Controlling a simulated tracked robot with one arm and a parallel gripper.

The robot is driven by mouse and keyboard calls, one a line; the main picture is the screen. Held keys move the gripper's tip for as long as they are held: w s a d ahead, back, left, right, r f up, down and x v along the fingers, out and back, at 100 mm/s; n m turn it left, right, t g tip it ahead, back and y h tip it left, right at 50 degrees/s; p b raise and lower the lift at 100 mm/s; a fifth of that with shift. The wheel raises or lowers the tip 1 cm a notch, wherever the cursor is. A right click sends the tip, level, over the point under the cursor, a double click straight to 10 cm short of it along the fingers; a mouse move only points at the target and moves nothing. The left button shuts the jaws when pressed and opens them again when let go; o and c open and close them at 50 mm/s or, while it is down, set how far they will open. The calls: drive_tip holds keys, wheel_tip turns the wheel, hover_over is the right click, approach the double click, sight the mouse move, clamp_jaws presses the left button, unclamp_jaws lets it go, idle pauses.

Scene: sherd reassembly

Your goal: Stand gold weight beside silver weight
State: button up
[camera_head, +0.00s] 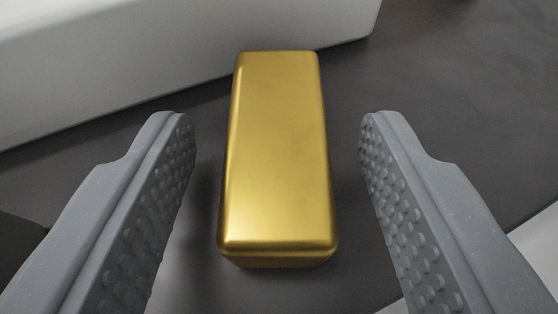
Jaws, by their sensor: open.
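The gold weight (280,150) is a long gold block with rounded edges, in the middle of the head camera view. It rests on a dark grey surface, its long side running away from me. My gripper (277,122) is open, with one grey studded finger to the left of the gold weight and one to the right. There is a gap between each finger and the block, and neither finger appears to touch it. I do not see the silver weight in this view.
A large white block-like object (150,55) lies behind and to the left, close to the far end of the gold weight. The dark surface (440,90) is clear to the right. A pale area (540,240) shows at the right edge, and a dark shape at the lower left.

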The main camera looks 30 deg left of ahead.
drive_tip(key=p+v, duration=0.2)
drive_tip(key=v, duration=0.9)
drive_tip(key=shift+s+d+p, duration=0.15)
drive_tip(key=shift+s+p, duration=0.1)
drive_tip(key=shift+p, duration=0.15)
drive_tip(key=shift+r, duration=0.1)
drive_tip(key=w+d+r+m+t+h, duration=0.1)
drive_tip(key=d+r+h, duration=0.1)
drive_tip(key=d+r, duration=0.5)
drive_tip(key=w+d+r+m+t+h, duration=0.1)
drive_tip(key=d+r+h, duration=0.1)
drive_tip(key=r, duration=0.9)
drive_tip(key=w+d+r+m+t+h, duration=0.1)
drive_tip(key=d+r, duration=0.4)
drive_tip(key=r, duration=0.4)
drive_tip(key=s+r+m, duration=0.1)
drive_tip(key=s+r, duration=0.6)
drive_tip(key=r, duration=0.4)
drive_tip(key=s+r+m+h, duration=0.1)
drive_tip(key=s+r+m, duration=0.1)
drive_tip(key=s+r, duration=0.5)
wheel_tip(320, 180, up, 5)
drive_tip(key=shift+s+d+f+t+h, duration=0.15)
drive_tip(key=shift+s+d+t+h, duration=0.2)
drive_tip(key=shift+d+t, duration=0.1)
